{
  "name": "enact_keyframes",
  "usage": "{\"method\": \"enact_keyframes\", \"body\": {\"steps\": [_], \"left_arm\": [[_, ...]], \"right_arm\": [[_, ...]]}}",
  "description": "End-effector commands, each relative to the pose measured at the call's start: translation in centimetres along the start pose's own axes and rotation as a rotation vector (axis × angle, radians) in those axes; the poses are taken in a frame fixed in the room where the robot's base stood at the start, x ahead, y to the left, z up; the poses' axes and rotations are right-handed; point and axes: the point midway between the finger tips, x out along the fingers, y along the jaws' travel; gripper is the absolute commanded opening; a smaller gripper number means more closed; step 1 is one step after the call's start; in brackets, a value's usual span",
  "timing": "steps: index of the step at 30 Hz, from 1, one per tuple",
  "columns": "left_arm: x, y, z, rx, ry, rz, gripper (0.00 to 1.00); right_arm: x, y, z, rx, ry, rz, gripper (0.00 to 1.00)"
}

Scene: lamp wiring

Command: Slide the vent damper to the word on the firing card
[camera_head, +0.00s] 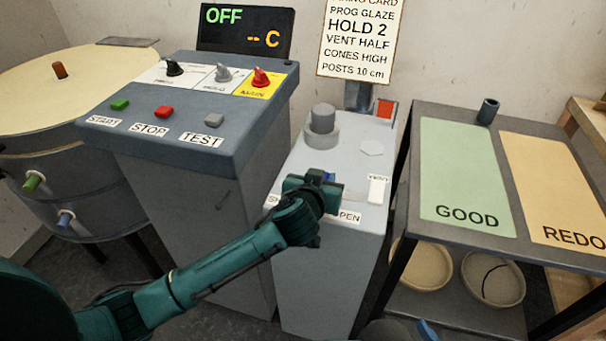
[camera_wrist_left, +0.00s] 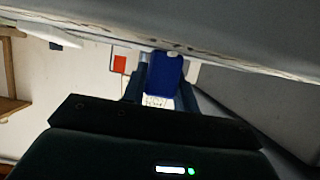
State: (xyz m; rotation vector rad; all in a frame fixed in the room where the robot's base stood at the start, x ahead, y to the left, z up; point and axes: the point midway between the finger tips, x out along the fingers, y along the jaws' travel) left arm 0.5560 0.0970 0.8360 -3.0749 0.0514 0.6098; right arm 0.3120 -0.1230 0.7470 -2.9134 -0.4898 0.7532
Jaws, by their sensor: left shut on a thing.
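A bit of blue also shows by the gripper in the head view. A label starting with S (camera_head: 272,200) is left of the gripper and a partly covered OPEN label (camera_head: 349,217) is right of it. The gripper hides the slot between. A dark shape at the bottom edge may be my right gripper (camera_head: 405,331); its jaws are unclear.
The pedestal (camera_head: 335,250) also carries a grey knob (camera_head: 322,119), a red square (camera_head: 385,108) and a white VENT tag (camera_head: 376,188). A control console (camera_head: 190,120) stands left. A table with GOOD (camera_head: 467,180) and REDO (camera_head: 560,190) mats stands right.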

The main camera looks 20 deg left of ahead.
Motion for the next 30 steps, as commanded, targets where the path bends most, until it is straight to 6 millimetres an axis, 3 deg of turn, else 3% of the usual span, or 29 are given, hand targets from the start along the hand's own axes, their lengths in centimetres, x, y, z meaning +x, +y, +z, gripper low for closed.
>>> {"method": "enact_keyframes", "body": {"steps": [11,12,18,20,30], "left_arm": [[-0.03,0.79,0.08,0.001,-0.003,0.001,0.0],[-0.03,0.78,0.08,0.001,-0.003,0.001,0.3],[-0.02,0.76,0.06,0.001,-0.003,0.0,0.46],[-0.02,0.75,0.05,0.001,-0.002,0.0,0.51],[-0.68,0.77,0.04,0.0,-0.002,0.001,0.51]], "right_arm": [[0.0,-0.03,-0.05,0.002,0.002,-0.001,0.36],[-0.01,-0.03,-0.07,0.002,0.002,-0.001,0.36],[-0.01,-0.03,-0.08,0.002,0.002,-0.001,0.36],[-0.02,-0.03,-0.09,0.002,0.002,-0.001,0.36],[-0.06,-0.04,-0.14,0.001,0.002,-0.001,0.36]]}}
